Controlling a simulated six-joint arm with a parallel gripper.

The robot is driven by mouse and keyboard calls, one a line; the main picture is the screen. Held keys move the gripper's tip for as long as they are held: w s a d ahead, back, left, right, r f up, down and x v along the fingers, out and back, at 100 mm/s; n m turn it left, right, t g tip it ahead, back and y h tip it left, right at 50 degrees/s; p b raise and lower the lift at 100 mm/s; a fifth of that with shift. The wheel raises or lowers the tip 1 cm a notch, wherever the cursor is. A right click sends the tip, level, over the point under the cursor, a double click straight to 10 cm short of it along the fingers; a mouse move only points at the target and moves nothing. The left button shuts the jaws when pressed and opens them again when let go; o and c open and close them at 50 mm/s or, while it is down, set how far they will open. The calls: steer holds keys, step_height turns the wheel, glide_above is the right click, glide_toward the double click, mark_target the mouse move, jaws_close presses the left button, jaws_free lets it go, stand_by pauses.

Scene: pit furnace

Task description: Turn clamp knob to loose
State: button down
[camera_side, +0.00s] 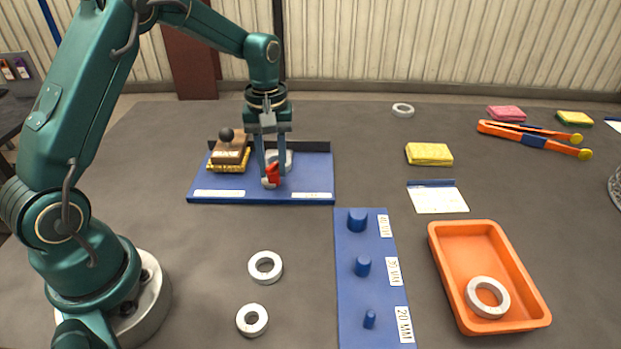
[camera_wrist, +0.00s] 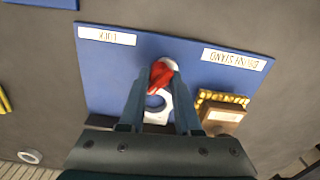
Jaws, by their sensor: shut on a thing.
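The clamp knob is a red handle (camera_side: 272,173) on a light grey round base, on a blue board (camera_side: 225,190). In the wrist view the red knob (camera_wrist: 161,75) lies slanted between the fingertips. My gripper (camera_side: 271,179) points straight down and is shut on the knob, its two fingers on either side of it.
A brown block with a black ball (camera_side: 228,145) rests on a yellow bristled base on the board's left. Grey rings (camera_side: 265,267) lie in front. A blue peg board (camera_side: 361,290) and an orange tray (camera_side: 490,275) stand to the right. A yellow sponge (camera_side: 429,154) lies behind.

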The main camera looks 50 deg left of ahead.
mark_target(273, 165)
steer(key=n, duration=0.4)
steer(key=shift+n, duration=2)
steer(key=c, duration=0.6)
jaws_free()
steer(key=shift+r, duration=2.6)
